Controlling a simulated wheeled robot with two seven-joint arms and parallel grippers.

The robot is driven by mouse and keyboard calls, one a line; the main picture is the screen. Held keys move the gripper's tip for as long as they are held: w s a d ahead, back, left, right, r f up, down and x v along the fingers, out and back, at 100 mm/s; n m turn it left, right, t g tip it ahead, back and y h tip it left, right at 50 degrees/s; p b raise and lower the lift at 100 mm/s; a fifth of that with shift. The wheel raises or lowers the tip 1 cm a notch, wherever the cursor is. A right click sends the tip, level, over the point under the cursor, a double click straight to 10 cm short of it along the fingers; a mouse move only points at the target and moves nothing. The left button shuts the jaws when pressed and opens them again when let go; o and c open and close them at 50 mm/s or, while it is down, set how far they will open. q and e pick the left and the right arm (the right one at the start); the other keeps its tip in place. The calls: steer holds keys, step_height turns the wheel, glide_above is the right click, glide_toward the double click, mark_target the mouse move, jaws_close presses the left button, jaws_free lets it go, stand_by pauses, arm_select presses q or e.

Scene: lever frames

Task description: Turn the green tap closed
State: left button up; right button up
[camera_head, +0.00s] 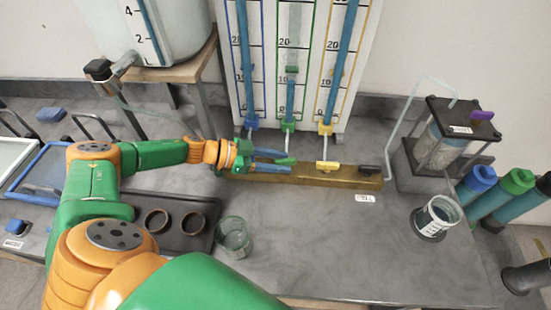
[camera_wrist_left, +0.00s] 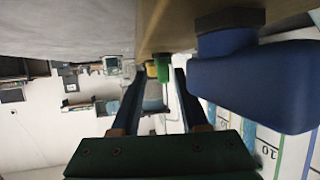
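The green tap (camera_head: 285,161) is on the brass manifold (camera_head: 345,178) below the green-marked tube, partly hidden by my gripper in the head view. My left gripper (camera_head: 288,163) reaches in from the left with two blue fingers apart, their tips around the green tap handle. In the left wrist view the green tap (camera_wrist_left: 161,69) shows at the gap between the open fingertips (camera_wrist_left: 158,75); I cannot tell whether they touch it. My right gripper is not in view.
The blue tap (camera_wrist_left: 250,85) is large and very close beside the fingers in the wrist view. A yellow tap (camera_head: 328,166) and black tap (camera_head: 370,169) are to the right on the manifold.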

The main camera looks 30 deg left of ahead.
mark_target(278, 161)
arm_select(q)
steer(key=shift+w+d, duration=0.15)
steer(key=shift+w, duration=0.25)
steer(key=b+v, duration=0.1)
steer(key=v, duration=0.5)
steer(key=shift+f+b, duration=0.15)
steer(key=shift+b, duration=0.2)
steer(key=shift+s+a+r, duration=0.25)
steer(key=shift+o, duration=0.2)
steer(key=shift+r, duration=0.1)
